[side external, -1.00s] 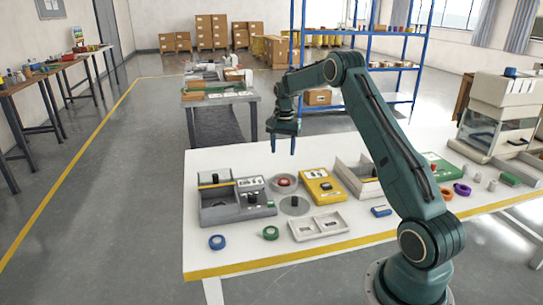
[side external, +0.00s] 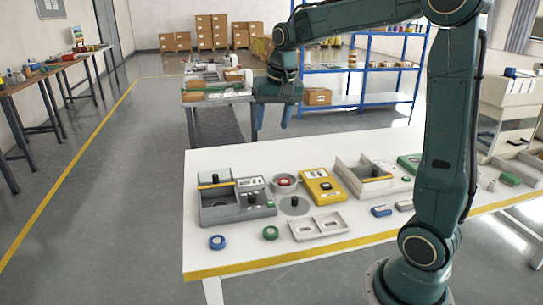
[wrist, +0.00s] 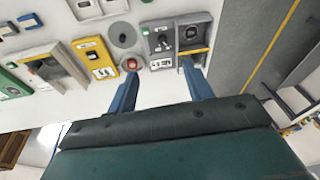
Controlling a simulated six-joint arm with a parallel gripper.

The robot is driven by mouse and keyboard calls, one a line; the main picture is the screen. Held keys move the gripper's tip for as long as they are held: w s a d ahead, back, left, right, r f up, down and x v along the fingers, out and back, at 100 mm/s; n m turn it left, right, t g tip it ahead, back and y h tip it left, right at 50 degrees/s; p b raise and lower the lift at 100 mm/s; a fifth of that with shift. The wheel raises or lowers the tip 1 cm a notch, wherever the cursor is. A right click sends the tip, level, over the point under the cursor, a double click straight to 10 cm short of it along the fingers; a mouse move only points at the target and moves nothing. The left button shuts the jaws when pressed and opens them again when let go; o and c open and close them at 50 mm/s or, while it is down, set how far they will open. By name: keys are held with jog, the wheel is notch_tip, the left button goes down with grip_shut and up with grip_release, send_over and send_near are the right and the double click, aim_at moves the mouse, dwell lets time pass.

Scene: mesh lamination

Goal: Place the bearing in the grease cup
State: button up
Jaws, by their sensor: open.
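My gripper (side external: 272,114) is open and empty, raised above the far left part of the white table. I cannot tell which thing is the bearing.
A grey fixture (side external: 225,214) stands left of a flat disc with a black knob (side external: 294,206). A yellow box (side external: 323,187), a two-pocket tray (side external: 318,227) and an open bin (side external: 372,177) stand to the right.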

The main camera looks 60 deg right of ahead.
jog(key=s+a+n+t, duration=0.1)
jog(key=s+a+n, duration=0.3)
jog(key=s, duration=0.6)
jog(key=s+a+f+n+t+y, duration=0.1)
jog(key=s+a+n, duration=0.3)
jog(key=s+a, duration=0.5)
jog(key=shift+s+a+t, duration=0.15)
jog(key=shift+s+t, duration=0.35)
jog(key=shift+s, duration=0.45)
